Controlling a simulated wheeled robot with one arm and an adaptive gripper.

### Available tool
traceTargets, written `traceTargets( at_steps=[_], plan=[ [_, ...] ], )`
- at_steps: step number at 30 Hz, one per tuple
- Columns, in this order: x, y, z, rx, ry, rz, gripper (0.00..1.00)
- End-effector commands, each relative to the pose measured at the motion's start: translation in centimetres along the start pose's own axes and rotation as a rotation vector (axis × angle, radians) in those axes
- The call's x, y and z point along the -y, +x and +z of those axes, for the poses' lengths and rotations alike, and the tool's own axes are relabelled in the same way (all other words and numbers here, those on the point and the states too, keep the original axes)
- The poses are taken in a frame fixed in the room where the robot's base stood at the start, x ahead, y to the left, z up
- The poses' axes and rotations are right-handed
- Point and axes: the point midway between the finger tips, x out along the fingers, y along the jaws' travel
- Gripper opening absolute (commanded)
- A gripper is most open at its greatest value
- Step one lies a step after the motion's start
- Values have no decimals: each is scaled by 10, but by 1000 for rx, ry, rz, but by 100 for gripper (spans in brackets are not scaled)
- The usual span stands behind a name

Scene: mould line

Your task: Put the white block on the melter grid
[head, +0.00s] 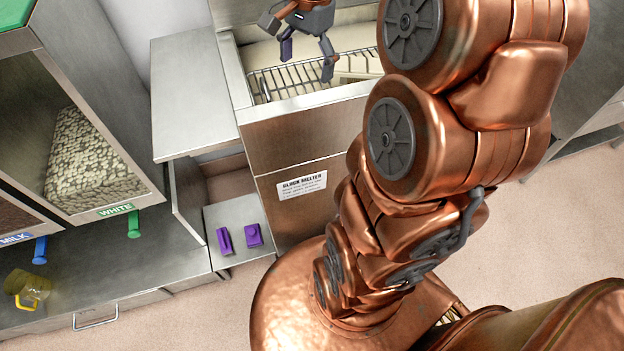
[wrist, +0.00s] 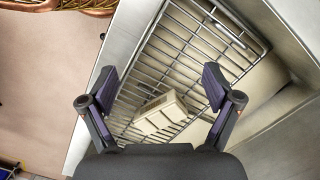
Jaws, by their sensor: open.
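The melter (head: 305,145) has a label reading "Block melter" and a wire grid (head: 295,80) over a cream-coloured inside. In the wrist view the grid (wrist: 190,45) fills the middle. A white block (wrist: 160,113), cream in tone, lies on the grid bars, at an angle to them. My gripper (head: 307,60) is over the grid in the head view. In the wrist view my gripper (wrist: 162,86) is open, its purple-padded fingers apart on either side of the block, with no visible contact. The gripper body hides the nearest part of the grid.
Left of the melter is a bare steel top (head: 190,95). A low shelf holds two purple pieces (head: 224,240) (head: 253,235). Bins at left include a "White" one (head: 95,165) with pale pieces. A yellow jug (head: 30,290) is on the counter. Steel melter rims (wrist: 120,45) border the grid.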

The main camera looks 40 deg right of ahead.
Motion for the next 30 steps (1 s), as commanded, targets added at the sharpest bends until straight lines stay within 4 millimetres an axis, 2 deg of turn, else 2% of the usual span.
traceTargets(
  at_steps=[1, 6, 11, 15, 19, 24, 30],
  plan=[
    [-6, 5, 21, 0, -97, 15, 89],
    [-32, 23, 75, 5, -409, 60, 89],
    [-60, 40, 113, 13, -666, 95, 89],
    [-94, 59, 142, 28, -896, 133, 89],
    [-124, 75, 162, 46, -1089, 162, 89],
    [-150, 90, 174, 61, -1252, 184, 89],
    [-159, 95, 178, 68, -1309, 190, 89]
  ],
)
